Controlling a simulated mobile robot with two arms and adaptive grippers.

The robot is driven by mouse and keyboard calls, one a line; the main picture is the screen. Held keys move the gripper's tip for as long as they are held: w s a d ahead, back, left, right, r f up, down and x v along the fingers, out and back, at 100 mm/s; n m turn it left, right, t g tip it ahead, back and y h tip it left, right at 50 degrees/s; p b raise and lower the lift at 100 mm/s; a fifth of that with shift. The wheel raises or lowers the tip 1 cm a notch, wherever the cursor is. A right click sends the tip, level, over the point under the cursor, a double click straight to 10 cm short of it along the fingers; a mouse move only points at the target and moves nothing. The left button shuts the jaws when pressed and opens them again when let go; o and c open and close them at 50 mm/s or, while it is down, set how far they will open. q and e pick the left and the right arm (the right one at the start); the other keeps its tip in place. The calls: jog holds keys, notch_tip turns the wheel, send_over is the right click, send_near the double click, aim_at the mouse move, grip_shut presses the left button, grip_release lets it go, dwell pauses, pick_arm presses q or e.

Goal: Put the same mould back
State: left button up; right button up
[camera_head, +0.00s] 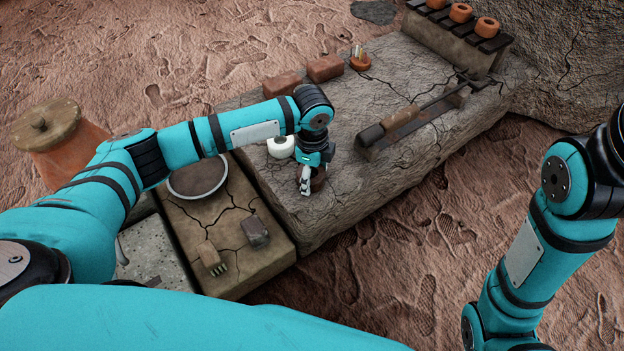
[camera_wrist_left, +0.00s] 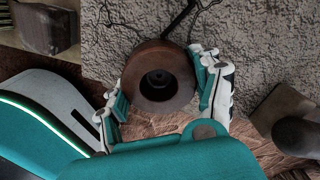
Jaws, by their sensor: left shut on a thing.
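The mould (camera_wrist_left: 160,100) is a round, reddish-brown, thick-walled piece with a dark hole in its middle. My left gripper (camera_wrist_left: 159,75) is shut on it, one finger on each side, in the left wrist view. In the head view the left gripper (camera_head: 305,186) points down near the front edge of the stone slab (camera_head: 345,205), and the mould (camera_head: 319,180) is partly hidden behind its fingers. I cannot tell whether the mould touches the slab. My right arm shows at the right, but its gripper is out of the picture.
A white round piece (camera_head: 281,147) stands just left of the gripper. Two bricks (camera_head: 283,84) and a small pot (camera_head: 360,62) stand at the back. Small clay rings (camera_head: 487,27) sit on a rack (camera_head: 455,45). The slab's front right is clear.

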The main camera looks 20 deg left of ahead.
dwell(0.3)
pick_arm(q)
jog(key=o, duration=1.4)
jog(key=shift+f, duration=0.15)
